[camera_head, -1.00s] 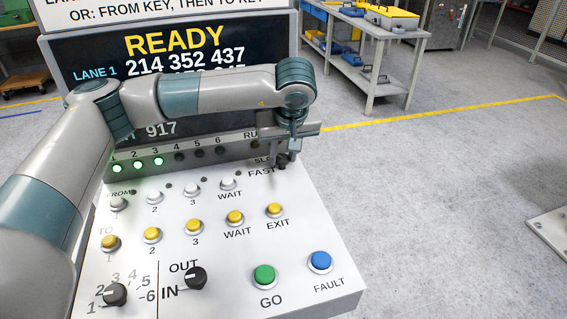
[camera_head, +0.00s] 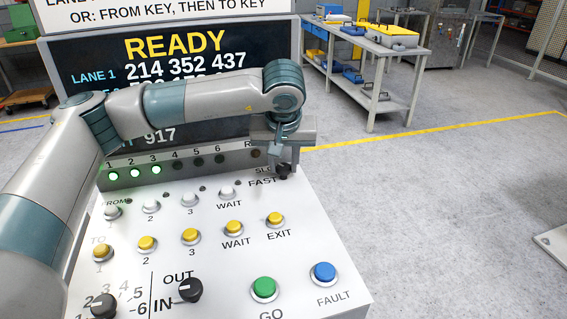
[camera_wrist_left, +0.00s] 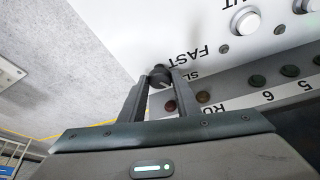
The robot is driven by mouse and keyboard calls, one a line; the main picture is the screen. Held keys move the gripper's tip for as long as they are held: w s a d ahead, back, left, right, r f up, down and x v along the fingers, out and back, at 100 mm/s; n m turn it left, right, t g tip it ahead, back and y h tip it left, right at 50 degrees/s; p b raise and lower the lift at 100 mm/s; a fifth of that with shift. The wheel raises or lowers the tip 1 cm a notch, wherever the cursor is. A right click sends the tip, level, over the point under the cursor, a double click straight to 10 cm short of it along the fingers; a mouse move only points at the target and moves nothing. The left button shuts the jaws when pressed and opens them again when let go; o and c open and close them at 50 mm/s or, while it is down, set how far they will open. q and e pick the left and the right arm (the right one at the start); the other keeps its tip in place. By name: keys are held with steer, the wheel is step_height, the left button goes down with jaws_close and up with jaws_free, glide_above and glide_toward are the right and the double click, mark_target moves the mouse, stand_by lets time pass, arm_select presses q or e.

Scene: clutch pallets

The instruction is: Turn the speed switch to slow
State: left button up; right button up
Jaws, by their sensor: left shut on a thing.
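The speed switch is a small black knob (camera_head: 284,171) at the upper right of the white control panel, beside the labels SLOW and FAST. The left gripper (camera_head: 281,164) reaches down over it from above. In the left wrist view the same black knob (camera_wrist_left: 159,76) sits between the two fingertips of the left gripper (camera_wrist_left: 165,80), which is shut on it. The SLOW label is partly hidden by a finger, and the knob's pointer is too small to read for sure. The right gripper is not in view.
The white panel (camera_head: 215,262) carries yellow buttons, white buttons, a green GO button (camera_head: 264,289), a blue FAULT button (camera_head: 323,272) and two black dials. Behind it stands a screen (camera_head: 180,65) reading READY. Lamps 1 to 3 are lit green.

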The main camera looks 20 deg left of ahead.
arm_select(q)
steer(key=o, duration=1)
steer(key=shift+r, duration=0.15)
steer(key=shift+s+d+r, duration=0.1)
steer(key=shift+s+r, duration=0.15)
steer(key=shift+r, duration=0.25)
steer(key=shift+b+v, duration=1.45)
steer(key=shift+v, duration=6.55)
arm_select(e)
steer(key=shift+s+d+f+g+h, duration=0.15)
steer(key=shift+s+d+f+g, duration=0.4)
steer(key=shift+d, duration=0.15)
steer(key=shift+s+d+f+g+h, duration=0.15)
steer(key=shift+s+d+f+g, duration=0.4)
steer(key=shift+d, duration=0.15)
arm_select(q)
steer(key=shift+s, duration=0.15)
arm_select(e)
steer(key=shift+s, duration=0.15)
